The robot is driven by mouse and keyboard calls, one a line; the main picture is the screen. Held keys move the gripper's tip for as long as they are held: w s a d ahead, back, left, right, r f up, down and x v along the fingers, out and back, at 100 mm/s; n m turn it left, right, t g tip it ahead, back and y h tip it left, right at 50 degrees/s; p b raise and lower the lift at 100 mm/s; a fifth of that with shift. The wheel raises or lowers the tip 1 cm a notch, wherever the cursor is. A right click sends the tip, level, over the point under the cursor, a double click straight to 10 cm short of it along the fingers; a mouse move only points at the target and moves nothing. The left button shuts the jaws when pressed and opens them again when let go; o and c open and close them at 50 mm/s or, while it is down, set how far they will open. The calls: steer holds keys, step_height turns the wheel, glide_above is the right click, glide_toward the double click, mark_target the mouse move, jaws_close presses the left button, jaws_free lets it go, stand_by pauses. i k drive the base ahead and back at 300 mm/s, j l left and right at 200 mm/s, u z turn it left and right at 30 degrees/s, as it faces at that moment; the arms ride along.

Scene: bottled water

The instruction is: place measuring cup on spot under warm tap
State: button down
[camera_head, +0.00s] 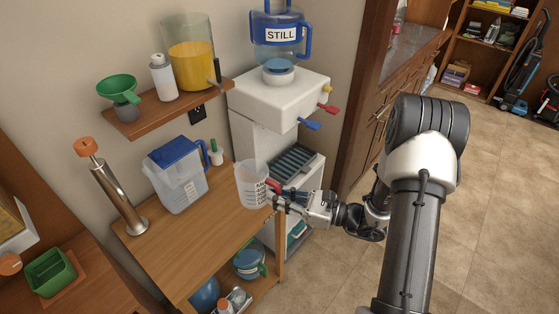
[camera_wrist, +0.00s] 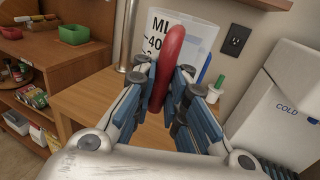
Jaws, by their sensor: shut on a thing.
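The clear measuring cup (camera_head: 249,188) with a red handle is upright at the right end of the wooden table. My gripper (camera_head: 277,192) is shut on the red handle from the right. In the wrist view the handle (camera_wrist: 169,62) stands between my fingers (camera_wrist: 163,95), and part of the marked cup (camera_wrist: 186,27) shows behind it. I cannot tell whether the cup's base touches the table. The white dispenser (camera_head: 275,100) has yellow (camera_head: 328,89), red (camera_head: 327,108) and blue (camera_head: 310,124) taps. A dark slatted tray (camera_head: 293,163) lies below them, apart from the cup.
A blue-lidded pitcher (camera_head: 177,178) and a steel cylinder with an orange top (camera_head: 119,196) stand left of the cup. A small green-capped bottle (camera_head: 215,153) is behind it. A wall shelf (camera_head: 165,108) holds a juice jug. Open floor lies right.

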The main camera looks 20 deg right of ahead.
mark_target(306, 155)
steer(key=i+l+u, duration=0.1)
steer(key=l, duration=0.4)
steer(key=i+l+u, duration=0.1)
steer(key=l, duration=0.35)
steer(key=i+l, duration=0.1)
steer(key=l, duration=0.4)
steer(key=i+l+u, duration=0.15)
steer(key=l, duration=0.35)
steer(key=i+l+u, duration=0.1)
steer(key=i, duration=0.25)
steer(key=i+j, duration=0.35)
steer(key=i, duration=0.15)
